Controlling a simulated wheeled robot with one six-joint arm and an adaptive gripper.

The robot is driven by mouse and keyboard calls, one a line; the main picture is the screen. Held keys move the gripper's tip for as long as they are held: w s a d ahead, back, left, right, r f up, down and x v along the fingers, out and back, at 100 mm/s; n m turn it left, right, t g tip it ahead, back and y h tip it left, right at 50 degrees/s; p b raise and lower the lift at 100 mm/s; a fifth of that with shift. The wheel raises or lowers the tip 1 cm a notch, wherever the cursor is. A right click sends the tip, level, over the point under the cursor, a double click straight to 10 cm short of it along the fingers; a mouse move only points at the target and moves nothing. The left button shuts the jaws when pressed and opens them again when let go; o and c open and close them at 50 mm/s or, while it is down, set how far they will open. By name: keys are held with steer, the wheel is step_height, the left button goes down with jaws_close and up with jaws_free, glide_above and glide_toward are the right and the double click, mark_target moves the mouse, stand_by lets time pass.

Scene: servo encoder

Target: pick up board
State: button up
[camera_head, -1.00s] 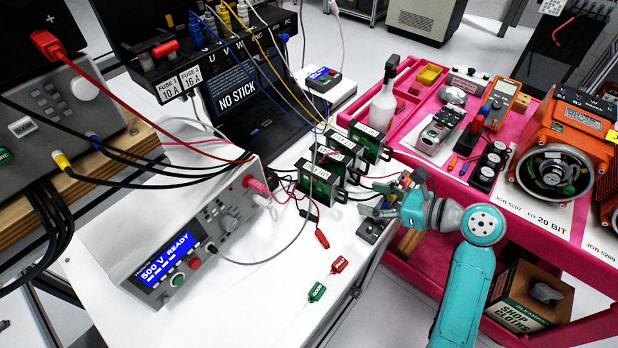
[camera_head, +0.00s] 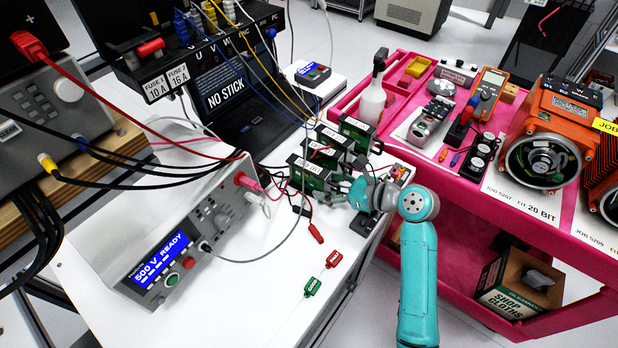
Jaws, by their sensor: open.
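Three green circuit boards with white labels stand upright in a row on the white bench: a near board (camera_head: 306,176), a middle board (camera_head: 333,141) and a far board (camera_head: 358,131). The label writing is too small to read surely. My teal arm reaches in from the lower right. My gripper (camera_head: 347,191) is open, at the right end of the near board, low over the bench. Its fingers partly overlap the board ends and wires, so I cannot tell whether they touch.
A grey tester reading "500 V READY" (camera_head: 158,262) stands left, with loose leads crossing the bench. A green tag (camera_head: 312,287) and a red tag (camera_head: 334,258) lie in front. A pink cart (camera_head: 462,212) with a spray bottle (camera_head: 373,98) and orange motor (camera_head: 548,150) stands right.

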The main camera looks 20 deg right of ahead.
steer(key=c, duration=1.2)
steer(key=shift+o, duration=0.2)
step_height(320, 180, up, 10)
